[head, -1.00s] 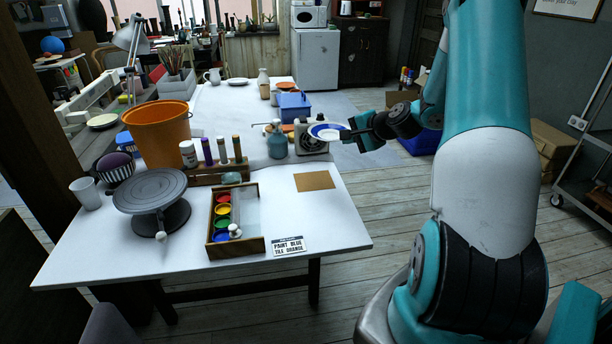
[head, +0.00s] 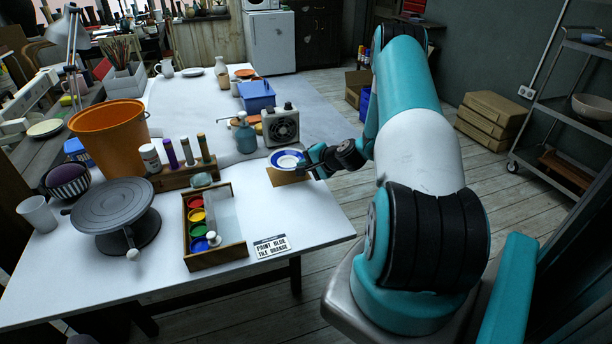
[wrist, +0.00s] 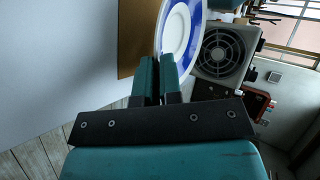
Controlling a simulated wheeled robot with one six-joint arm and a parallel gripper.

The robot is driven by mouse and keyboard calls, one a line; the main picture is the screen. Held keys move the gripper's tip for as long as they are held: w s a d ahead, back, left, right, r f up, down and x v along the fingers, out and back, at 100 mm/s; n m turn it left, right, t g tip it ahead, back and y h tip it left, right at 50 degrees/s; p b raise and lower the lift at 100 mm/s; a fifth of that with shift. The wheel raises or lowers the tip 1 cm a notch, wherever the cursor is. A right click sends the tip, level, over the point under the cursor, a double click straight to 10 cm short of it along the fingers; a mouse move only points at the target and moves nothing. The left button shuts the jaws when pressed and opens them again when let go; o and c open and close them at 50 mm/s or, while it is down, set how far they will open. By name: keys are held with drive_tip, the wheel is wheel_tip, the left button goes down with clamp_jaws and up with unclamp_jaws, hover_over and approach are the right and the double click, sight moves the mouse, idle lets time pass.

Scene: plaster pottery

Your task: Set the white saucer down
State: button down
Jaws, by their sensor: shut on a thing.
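The white saucer (head: 286,156) has a broad blue ring and is held roughly level over the back part of a brown square board (head: 284,178) on the white table. My gripper (head: 303,165) is shut on the saucer's right edge. In the wrist view the two fingers (wrist: 157,68) pinch the rim of the saucer (wrist: 178,30), and the brown board (wrist: 135,35) shows beside it. Whether the saucer touches the board or hangs just above it, I cannot tell. The fingers hide the gripped edge.
A small grey fan heater (head: 281,126) stands close behind the saucer, with a teal spray bottle (head: 245,135) to its left. A paint box (head: 213,227) and a sign card (head: 271,246) are nearer the front. The table's right edge is close to my gripper.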

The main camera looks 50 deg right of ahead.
wheel_tip(320, 180, down, 5)
drive_tip(key=shift+r, duration=0.1)
drive_tip(key=shift+s, duration=0.1)
drive_tip(key=c, duration=1.6)
unclamp_jaws()
drive_tip(key=shift+s, duration=0.1)
